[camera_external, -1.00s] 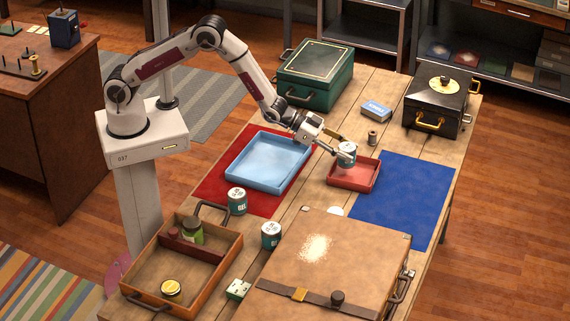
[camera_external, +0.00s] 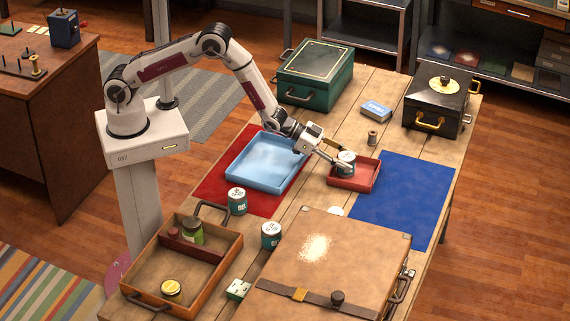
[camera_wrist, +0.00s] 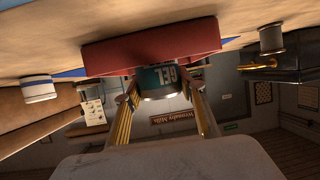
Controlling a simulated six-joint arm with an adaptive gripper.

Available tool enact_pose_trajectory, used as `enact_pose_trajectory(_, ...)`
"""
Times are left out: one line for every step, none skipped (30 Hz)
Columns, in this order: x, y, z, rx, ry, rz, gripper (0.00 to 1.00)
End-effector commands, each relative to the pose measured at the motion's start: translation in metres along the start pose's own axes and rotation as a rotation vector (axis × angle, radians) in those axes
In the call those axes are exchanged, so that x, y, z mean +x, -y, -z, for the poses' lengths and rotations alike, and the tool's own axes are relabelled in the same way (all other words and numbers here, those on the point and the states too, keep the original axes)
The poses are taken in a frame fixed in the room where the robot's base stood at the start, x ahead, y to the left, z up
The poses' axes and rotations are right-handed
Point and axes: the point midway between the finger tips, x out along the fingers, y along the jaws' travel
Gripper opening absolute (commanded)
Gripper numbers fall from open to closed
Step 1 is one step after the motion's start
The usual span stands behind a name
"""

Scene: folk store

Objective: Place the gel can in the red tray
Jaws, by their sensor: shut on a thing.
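The gel can (camera_external: 346,161) is a teal can with a pale lid and white lettering. My gripper (camera_external: 338,162) is shut on it, and the can is low at the left part of the red tray (camera_external: 369,176). Whether the can's bottom touches the tray floor I cannot tell. In the wrist view, which is upside down, the gel can (camera_wrist: 158,78) sits between my two fingers, with the "GEL" label showing, against the red tray (camera_wrist: 190,45). The tray's wall hides part of the can.
A blue tray (camera_external: 266,163) lies left of the red tray on a red mat (camera_external: 214,187). A blue mat (camera_external: 415,195) is to the right. Two similar cans (camera_external: 237,201) (camera_external: 271,236) stand nearer the front. A large case (camera_external: 320,262), a spool (camera_external: 372,138) and a black box (camera_external: 436,107) are around.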

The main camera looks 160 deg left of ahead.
Motion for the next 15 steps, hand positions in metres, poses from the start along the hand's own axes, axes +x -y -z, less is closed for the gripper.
enact_pose_trajectory(0.0000, 0.0000, 0.0010, 0.000, -0.002, 0.000, 0.15)
enact_pose_trajectory(-0.0001, 0.0000, 0.0011, 0.000, -0.002, 0.000, 0.15)
enact_pose_trajectory(-0.0001, 0.0000, 0.0010, 0.000, -0.002, 0.000, 0.15)
enact_pose_trajectory(0.0000, 0.0000, 0.0009, 0.000, -0.002, 0.000, 0.15)
enact_pose_trajectory(0.0001, 0.0000, 0.0005, 0.000, -0.001, 0.000, 0.15)
enact_pose_trajectory(0.0004, 0.0000, -0.0003, 0.000, -0.001, 0.000, 0.15)
enact_pose_trajectory(0.0006, 0.0000, -0.0009, 0.000, -0.001, 0.000, 0.15)
enact_pose_trajectory(0.0009, 0.0000, -0.0015, 0.000, -0.001, 0.000, 0.15)
enact_pose_trajectory(0.0009, -0.0001, -0.0020, 0.000, 0.000, 0.000, 0.45)
enact_pose_trajectory(0.0008, -0.0001, -0.0019, 0.000, 0.000, 0.000, 0.53)
enact_pose_trajectory(0.0008, -0.0001, -0.0019, 0.000, 0.000, 0.000, 0.56)
enact_pose_trajectory(0.0008, -0.0001, -0.0018, 0.000, 0.000, 0.000, 0.56)
enact_pose_trajectory(0.0008, -0.0001, -0.0019, 0.000, 0.000, 0.000, 0.56)
enact_pose_trajectory(0.0008, -0.0001, -0.0018, 0.000, 0.000, 0.000, 0.56)
enact_pose_trajectory(0.0008, -0.0001, -0.0018, 0.000, 0.000, 0.000, 0.56)
